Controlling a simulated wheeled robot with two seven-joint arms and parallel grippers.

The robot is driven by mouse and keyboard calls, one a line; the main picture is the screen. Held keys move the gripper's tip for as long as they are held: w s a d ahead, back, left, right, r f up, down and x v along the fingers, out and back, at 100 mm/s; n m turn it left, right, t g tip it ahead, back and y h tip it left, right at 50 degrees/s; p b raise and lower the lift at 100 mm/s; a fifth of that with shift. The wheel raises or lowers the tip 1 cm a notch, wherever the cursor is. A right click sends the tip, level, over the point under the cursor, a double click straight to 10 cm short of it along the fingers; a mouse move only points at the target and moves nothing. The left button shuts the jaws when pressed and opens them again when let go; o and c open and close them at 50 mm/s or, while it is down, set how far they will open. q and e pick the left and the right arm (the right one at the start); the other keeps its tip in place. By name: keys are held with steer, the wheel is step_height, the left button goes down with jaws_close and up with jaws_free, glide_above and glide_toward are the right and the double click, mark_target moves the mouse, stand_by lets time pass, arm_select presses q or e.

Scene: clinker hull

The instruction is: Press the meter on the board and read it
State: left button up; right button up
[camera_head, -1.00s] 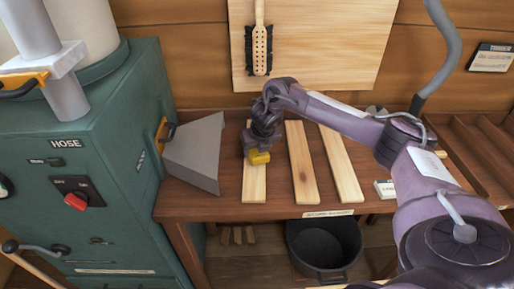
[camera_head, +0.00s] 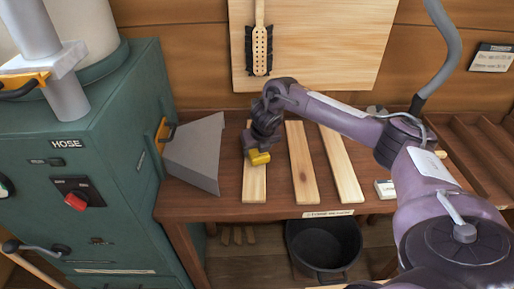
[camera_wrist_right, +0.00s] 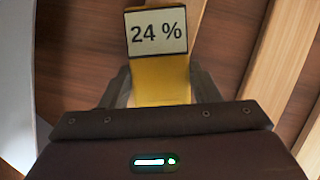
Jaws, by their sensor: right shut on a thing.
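The yellow meter (camera_head: 259,157) is at the left one of three pale boards (camera_head: 254,187) on the bench. In the right wrist view the meter (camera_wrist_right: 160,80) has a white display that reads "24 %". My right gripper (camera_head: 257,148) is shut on the meter, with a finger on each side of it. The meter's lower end and its contact with the board are hidden. My left gripper does not show.
Two more boards (camera_head: 302,165) lie to the right on the wooden bench (camera_head: 230,205). A grey hood (camera_head: 197,152) on the green cabinet (camera_head: 110,170) stands close on the left. A black bucket (camera_head: 322,248) is below the bench. A brush (camera_head: 260,50) hangs behind.

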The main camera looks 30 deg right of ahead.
steer(key=shift+r+p, duration=3.25)
steer(key=shift+r, duration=0.7)
